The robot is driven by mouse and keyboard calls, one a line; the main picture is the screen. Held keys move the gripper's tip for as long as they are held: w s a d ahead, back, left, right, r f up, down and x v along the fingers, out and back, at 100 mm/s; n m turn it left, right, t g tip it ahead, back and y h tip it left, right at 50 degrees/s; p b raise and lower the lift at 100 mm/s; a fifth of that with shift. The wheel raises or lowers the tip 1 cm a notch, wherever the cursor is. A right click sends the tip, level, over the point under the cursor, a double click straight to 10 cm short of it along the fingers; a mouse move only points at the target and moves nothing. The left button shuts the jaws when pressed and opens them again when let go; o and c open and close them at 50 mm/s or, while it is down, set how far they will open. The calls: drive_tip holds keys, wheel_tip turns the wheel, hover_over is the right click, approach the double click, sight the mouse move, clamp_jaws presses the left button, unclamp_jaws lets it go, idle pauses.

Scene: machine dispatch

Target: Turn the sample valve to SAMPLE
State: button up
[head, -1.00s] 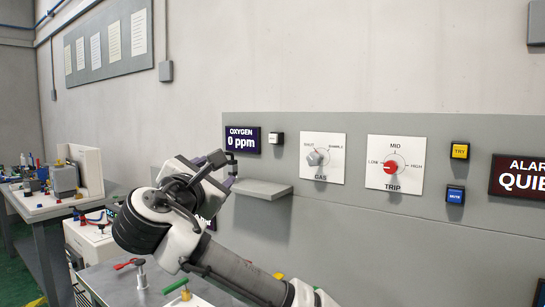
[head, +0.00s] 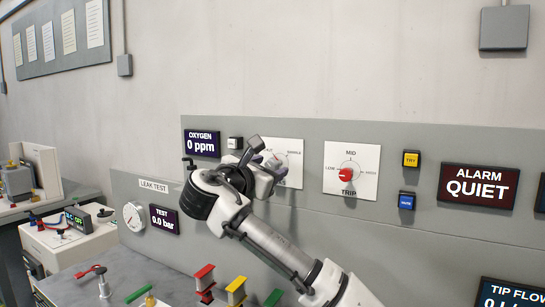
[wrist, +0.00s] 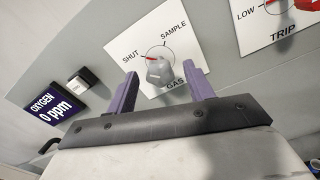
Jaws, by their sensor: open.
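The sample valve is a grey knob (wrist: 158,70) on a white plate labelled GAS, with SHUT at its upper left and SAMPLE at its upper right. A small red mark on the dial points toward SHUT. In the head view the plate (head: 293,148) is partly covered by my gripper (head: 264,160). In the wrist view my gripper (wrist: 162,74) is open, one finger on each side of the knob. Nothing is held. I cannot tell whether either finger touches the knob.
The TRIP dial (head: 346,175) with its red knob is to the right of the valve. The OXYGEN display (head: 202,143) and a white button (head: 235,143) are to the left. Yellow (head: 411,159) and blue (head: 407,201) buttons sit farther right. Coloured handles stand on the bench below.

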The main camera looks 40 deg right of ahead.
drive_tip(key=shift+p+x, duration=0.3)
drive_tip(key=shift+x, duration=1)
drive_tip(key=c, duration=1)
drive_tip(key=shift+o, duration=0.2)
